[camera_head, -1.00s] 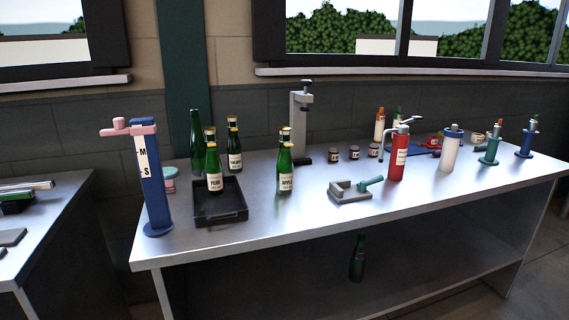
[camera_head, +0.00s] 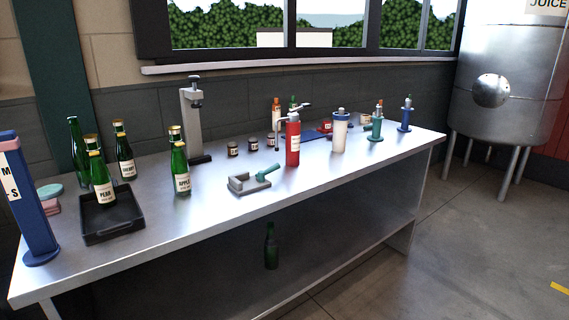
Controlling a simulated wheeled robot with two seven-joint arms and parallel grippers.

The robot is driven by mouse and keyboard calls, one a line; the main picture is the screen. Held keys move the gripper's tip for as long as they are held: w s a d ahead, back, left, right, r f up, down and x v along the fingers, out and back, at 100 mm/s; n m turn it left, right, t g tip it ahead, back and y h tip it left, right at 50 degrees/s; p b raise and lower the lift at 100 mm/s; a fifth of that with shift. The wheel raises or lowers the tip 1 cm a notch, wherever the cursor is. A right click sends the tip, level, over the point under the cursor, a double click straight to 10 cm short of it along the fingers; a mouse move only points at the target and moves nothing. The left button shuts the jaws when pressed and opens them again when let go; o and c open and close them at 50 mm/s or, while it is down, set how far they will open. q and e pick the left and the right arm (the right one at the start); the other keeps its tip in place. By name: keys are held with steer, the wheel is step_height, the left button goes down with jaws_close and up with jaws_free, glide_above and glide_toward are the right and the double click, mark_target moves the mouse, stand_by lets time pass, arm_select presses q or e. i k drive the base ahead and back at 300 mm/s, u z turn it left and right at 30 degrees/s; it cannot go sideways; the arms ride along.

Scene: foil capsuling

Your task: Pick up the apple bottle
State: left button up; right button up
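The apple bottle (camera_head: 181,170) is green with a gold top and a pale label. It stands upright on the metal table (camera_head: 215,225), just right of the black tray. A second gold top shows right behind it, and most of what that top belongs to is hidden. Neither of my grippers is in the head view.
The black tray (camera_head: 112,235) holds a pear bottle (camera_head: 101,182); more green bottles stand close behind.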

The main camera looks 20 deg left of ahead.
mark_target(180, 167)
steer(key=z, duration=0.8)
steer(key=i, duration=2)
steer(key=u, duration=2.95)
